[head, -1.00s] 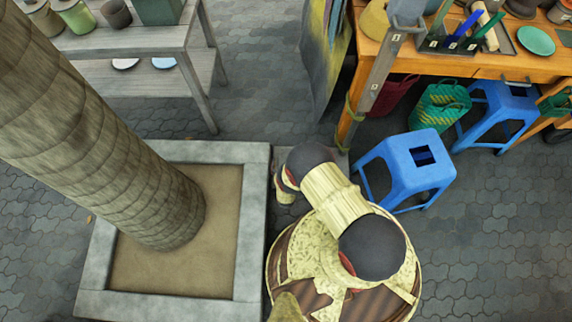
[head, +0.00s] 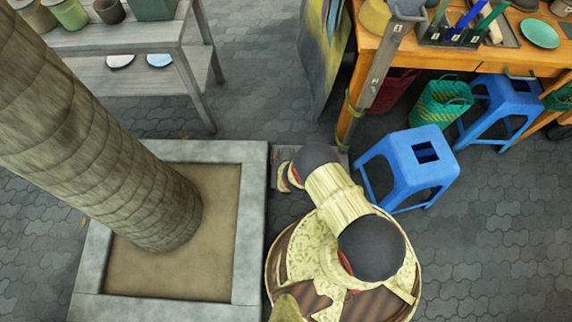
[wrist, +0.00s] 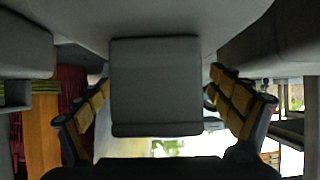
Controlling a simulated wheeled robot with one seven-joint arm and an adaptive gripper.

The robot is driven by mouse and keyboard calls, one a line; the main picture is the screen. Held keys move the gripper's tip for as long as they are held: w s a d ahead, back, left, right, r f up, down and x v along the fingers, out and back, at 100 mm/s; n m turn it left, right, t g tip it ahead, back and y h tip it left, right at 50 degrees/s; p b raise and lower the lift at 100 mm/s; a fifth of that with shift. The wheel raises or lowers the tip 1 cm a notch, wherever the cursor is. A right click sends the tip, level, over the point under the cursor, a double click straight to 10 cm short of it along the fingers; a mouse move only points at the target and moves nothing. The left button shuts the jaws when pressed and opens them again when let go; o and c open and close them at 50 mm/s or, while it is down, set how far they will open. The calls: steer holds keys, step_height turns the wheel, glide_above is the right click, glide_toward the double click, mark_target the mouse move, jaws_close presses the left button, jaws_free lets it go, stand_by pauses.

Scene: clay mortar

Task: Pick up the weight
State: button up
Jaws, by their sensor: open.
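I cannot pick out the weight in either view. My gripper (wrist: 165,115) shows in the wrist view with its two yellow-padded fingers spread wide apart.
A wooden table (head: 480,65) at the upper right bears a tool tray (head: 440,38) and a green plate (head: 540,33). A blue stool (head: 408,152) stands close right of my arm. A stone-edged planter (head: 247,240) with a tree trunk (head: 100,150) is at left. A grey shelf (head: 110,40) stands behind.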

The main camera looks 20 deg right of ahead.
steer(key=shift+c, duration=1.2)
steer(key=c, duration=0.8)
steer(key=shift+s+d+f, duration=0.1)
steer(key=shift+s+f, duration=0.05)
steer(key=shift+s, duration=0.2)
jaws_close()
steer(key=shift+w, duration=0.25)
